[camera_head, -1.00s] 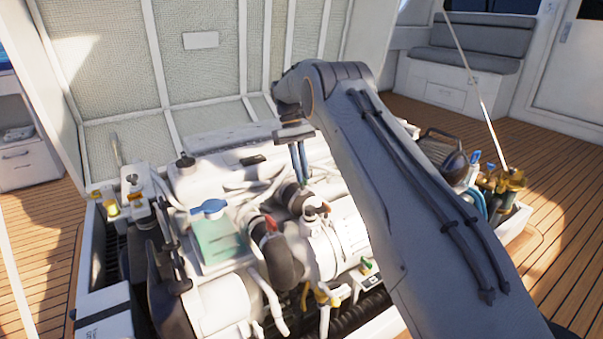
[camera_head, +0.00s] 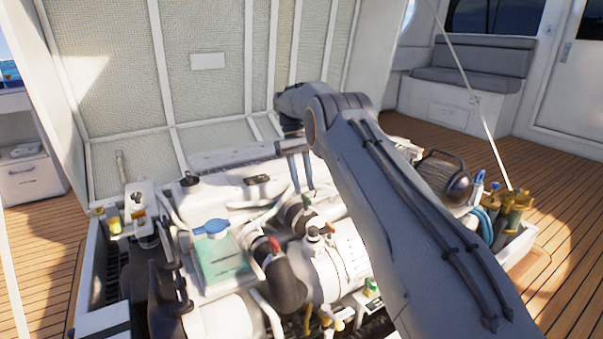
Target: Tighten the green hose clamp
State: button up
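The green hose clamp appears as a small dark green tab (camera_head: 306,201) on a black hose at the middle of the engine. Its band is too small to make out. My gripper (camera_head: 304,190) hangs from the arm's end, fingers pointing down, just above the green tab in the picture. A gap shows between the two fingers, and nothing is seen between them. I cannot tell the exact distance from the fingertips to the tab.
A red tab (camera_head: 274,245) sits on a thick black hose (camera_head: 286,285) at front left. A green-handled valve (camera_head: 371,286) is low at right. A teal tank with a blue cap (camera_head: 211,228) stands left. The raised hatch (camera_head: 208,90) closes off the back.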

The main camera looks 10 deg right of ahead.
jog(key=shift+b+v, duration=1.5)
jog(key=shift+v, duration=0.9)
